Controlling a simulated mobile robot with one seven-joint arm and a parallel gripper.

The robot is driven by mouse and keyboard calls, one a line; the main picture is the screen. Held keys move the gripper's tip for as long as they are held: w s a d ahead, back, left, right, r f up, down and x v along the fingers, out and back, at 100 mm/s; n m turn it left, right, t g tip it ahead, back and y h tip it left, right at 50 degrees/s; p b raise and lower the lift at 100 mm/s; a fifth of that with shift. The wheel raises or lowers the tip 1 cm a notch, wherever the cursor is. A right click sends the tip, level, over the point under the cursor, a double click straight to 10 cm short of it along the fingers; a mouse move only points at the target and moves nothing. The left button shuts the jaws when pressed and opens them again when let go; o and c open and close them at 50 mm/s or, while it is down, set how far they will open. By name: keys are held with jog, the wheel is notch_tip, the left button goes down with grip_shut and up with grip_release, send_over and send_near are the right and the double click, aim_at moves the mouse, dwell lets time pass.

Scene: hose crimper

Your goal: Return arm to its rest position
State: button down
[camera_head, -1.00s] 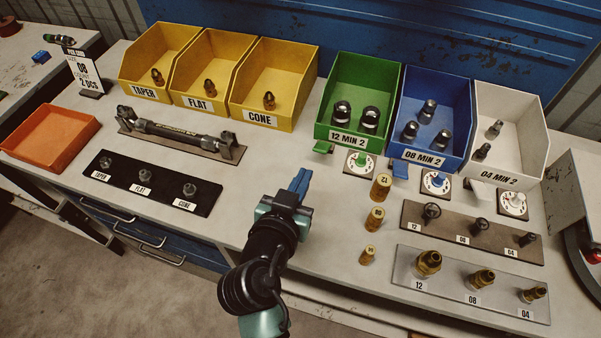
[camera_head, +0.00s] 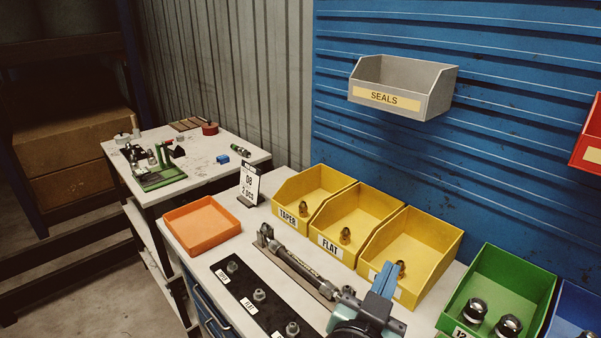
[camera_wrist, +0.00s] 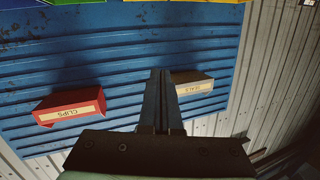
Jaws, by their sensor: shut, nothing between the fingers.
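My gripper (camera_head: 382,281) is at the bottom of the head view, in front of the yellow CONE bin (camera_head: 426,243) and partly covering its label. Its blue fingers are together with nothing between them. In the wrist view the shut fingers (camera_wrist: 161,78) point toward the blue wall panel (camera_wrist: 120,70), with no object at their tips. Most of my arm is out of the head view.
The bench holds an orange tray (camera_head: 202,226), yellow TAPER (camera_head: 313,186) and FLAT bins, a green bin (camera_head: 510,272), a hose on a stand (camera_head: 297,262) and a black fitting strip (camera_head: 245,300). A grey SEALS bin (camera_head: 437,92) and red CLIPS bin (camera_wrist: 72,106) hang on the wall.

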jog(key=a+r+n+t+y, duration=0.1)
jog(key=a+r+t+y, duration=0.15)
jog(key=r, duration=0.75)
jog(key=a+r+n+t+y, duration=0.15)
jog(key=a+r+t, duration=0.25)
jog(key=r, duration=0.6)
jog(key=s+a+r+n+t+y, duration=0.2)
jog(key=s+r, duration=0.3)
jog(key=r, duration=0.4)
jog(key=s+a+r+n+t+y, duration=0.2)
jog(key=s+a+r+n+t, duration=0.1)
jog(key=r, duration=0.6)
jog(key=shift+s+a+r+t+y+p, duration=0.35)
jog(key=shift+s+a+t, duration=0.5)
jog(key=shift+s, duration=0.35)
jog(key=shift+f, duration=0.1)
